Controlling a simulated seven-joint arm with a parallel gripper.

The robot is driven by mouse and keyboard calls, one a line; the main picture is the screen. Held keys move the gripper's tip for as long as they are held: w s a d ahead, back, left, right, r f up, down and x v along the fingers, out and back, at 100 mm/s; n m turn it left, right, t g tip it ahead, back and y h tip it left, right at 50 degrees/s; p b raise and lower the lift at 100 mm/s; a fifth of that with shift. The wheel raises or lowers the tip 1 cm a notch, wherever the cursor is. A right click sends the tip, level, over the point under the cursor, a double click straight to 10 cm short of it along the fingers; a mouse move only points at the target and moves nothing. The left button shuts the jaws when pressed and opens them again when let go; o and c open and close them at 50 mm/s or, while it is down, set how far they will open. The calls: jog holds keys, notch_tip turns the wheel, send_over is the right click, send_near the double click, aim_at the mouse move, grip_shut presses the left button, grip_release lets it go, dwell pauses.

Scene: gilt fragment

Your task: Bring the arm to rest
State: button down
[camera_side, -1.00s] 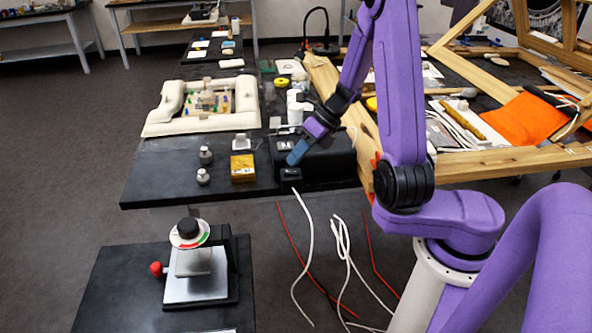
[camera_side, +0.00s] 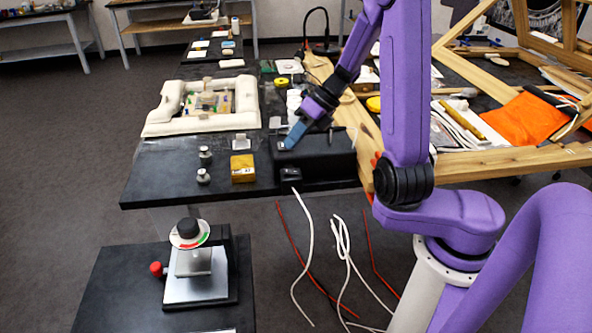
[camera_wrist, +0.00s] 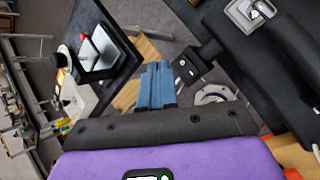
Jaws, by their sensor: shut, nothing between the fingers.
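My gripper (camera_side: 288,143) has blue fingers and hangs tilted down to the left, over the left part of the black box (camera_side: 330,158) on the dark bench. The fingers are together with nothing held. In the side view the fingertips overlap the box's top left area; I cannot tell how large the gap below them is. In the wrist view the blue fingers (camera_wrist: 156,86) lie side by side, close together, and the black box (camera_wrist: 285,70) fills the upper right.
A yellow block (camera_side: 243,168) and small grey weights (camera_side: 204,176) stand left of the box. A cream padded frame (camera_side: 158,122) lies behind. A press-like stand (camera_side: 196,285) with a red knob is in front. Wooden beams (camera_side: 490,160) and an orange cloth (camera_side: 525,118) are at right.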

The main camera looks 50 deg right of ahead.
jog(key=shift+w+a+n, duration=0.1)
jog(key=shift+a+n, duration=0.45)
jog(key=shift+n, duration=0.15)
jog(key=s+a+r+n+g+h, duration=0.1)
jog(key=s+a+n+g, duration=0.3)
jog(key=n, duration=0.6)
jog(key=s+a+r+n+g+h, duration=0.1)
jog(key=s+a+n+g, duration=0.15)
jog(key=a+n, duration=0.55)
jog(key=s+d+n+t+h, duration=0.1)
jog(key=s+n, duration=0.8)
jog(key=n, duration=0.5)
jog(key=s+d+r+n+t+h, duration=0.1)
jog(key=s+d+n+h, duration=0.1)
jog(key=s+n, duration=0.7)
jog(key=n, duration=0.5)
jog(key=shift+s+d+r+h, duration=0.25)
jog(key=shift+s+d+h, duration=0.05)
jog(key=shift+s, duration=0.1)
